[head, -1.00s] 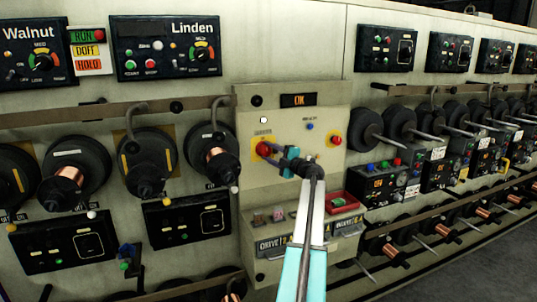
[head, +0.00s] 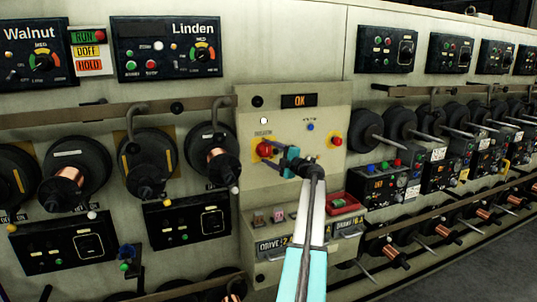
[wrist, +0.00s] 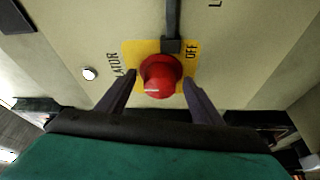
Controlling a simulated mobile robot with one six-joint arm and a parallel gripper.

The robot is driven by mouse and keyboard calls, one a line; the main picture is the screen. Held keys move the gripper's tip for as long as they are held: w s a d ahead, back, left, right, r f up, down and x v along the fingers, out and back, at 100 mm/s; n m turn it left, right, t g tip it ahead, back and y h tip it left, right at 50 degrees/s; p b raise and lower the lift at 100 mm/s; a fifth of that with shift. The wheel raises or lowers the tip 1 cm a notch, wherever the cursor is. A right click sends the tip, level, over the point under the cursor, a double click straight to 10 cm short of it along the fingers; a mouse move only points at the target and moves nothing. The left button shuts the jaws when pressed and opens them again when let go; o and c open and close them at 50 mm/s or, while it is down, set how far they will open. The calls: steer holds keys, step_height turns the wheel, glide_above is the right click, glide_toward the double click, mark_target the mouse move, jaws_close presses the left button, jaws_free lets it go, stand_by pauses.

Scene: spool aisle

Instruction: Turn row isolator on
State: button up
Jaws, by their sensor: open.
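The row isolator is a red rotary knob on a yellow plate (head: 257,152), set on the left side of the beige central box (head: 321,172). In the wrist view the red knob (wrist: 161,76) fills the middle of the picture, with "OFF" printed on its yellow plate (wrist: 191,51) at the right. My gripper (head: 280,157) is open in front of the knob. In the wrist view its two dark fingers (wrist: 161,92) stand one on each side of the knob; I cannot tell whether they touch it.
A second red knob (head: 336,141) and a blue button (head: 310,127) are to the right on the box. An orange "OK" display (head: 299,101) is above. Spools flank both sides.

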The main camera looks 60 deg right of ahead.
steer(key=r+b+v, duration=0.1)
steer(key=b+v, duration=0.2)
steer(key=v, duration=1)
steer(key=shift+s+f, duration=0.35)
steer(key=shift+f, duration=0.15)
